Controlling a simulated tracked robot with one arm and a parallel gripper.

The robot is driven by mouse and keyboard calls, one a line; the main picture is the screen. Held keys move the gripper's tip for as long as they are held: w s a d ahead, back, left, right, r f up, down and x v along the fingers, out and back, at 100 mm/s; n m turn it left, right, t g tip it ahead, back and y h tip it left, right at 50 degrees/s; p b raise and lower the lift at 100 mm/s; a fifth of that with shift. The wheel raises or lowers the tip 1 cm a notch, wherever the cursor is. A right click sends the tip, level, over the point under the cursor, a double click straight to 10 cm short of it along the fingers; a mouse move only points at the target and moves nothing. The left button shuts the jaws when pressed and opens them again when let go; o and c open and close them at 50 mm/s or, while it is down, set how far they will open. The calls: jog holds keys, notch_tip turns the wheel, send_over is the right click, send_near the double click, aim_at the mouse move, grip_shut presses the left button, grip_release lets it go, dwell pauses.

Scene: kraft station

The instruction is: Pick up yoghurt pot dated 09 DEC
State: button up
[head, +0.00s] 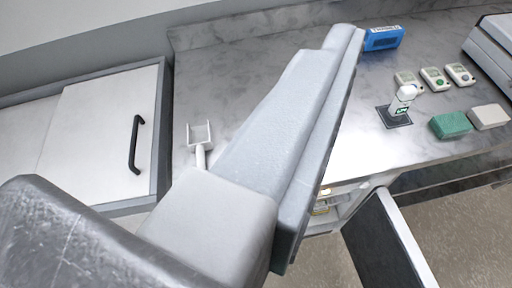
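No yoghurt pot or date label can be made out in the head view. Below the counter, an open lit fridge or cabinet (340,203) shows a shelf edge and a small yellowish item (321,209), too small and too covered to identify. My gripper (346,48) appears as long grey slabs reaching from a pale block across the middle of the view, above the counter as seen here. The slabs overlap, so its opening does not show. They hide much of the counter and the cabinet's left side.
An open door (398,240) stands out at lower right. The marble counter (260,62) carries a white scoop-like tool (200,138), a blue box (383,39), several small meters (433,78), a handheld device on a dark stand (400,103), and green (450,125) and white (489,117) blocks.

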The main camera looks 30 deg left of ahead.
jog(key=o, duration=0.5)
jog(key=shift+h, duration=0.3)
jog(key=w+f, duration=0.3)
jog(key=w+f+p, duration=0.1)
jog(key=w+f, duration=0.3)
jog(key=shift+w+a+f, duration=0.2)
jog(key=shift+w+f, duration=0.05)
jog(key=shift+f, duration=0.05)
jog(key=shift+o, duration=0.2)
jog(key=w+a+f+n+g+y+p, duration=0.1)
jog(key=w+a+f+n+y, duration=0.2)
jog(key=f, duration=0.7)
jog(key=w+a+f+n+p, duration=0.1)
jog(key=w+a+f, duration=0.3)
jog(key=f, duration=0.6)
jog(key=s+a+f+n+g+y+p, duration=0.1)
jog(key=s+a+f+y, duration=0.1)
jog(key=a+f, duration=0.35)
jog(key=s+a+f+n+g+y, duration=0.1)
jog(key=s+a+f+g+y, duration=0.1)
jog(key=f, duration=0.6)
jog(key=x, duration=0.8)
jog(key=shift+w+d+r+b, duration=0.1)
jog(key=shift+w+r+b, duration=0.1)
jog(key=shift+w+b, duration=0.25)
jog(key=shift+r+b+x, duration=0.15)
jog(key=shift+x, duration=1.15)
jog(key=shift+r+b+x, duration=0.15)
jog(key=shift+x, duration=1.15)
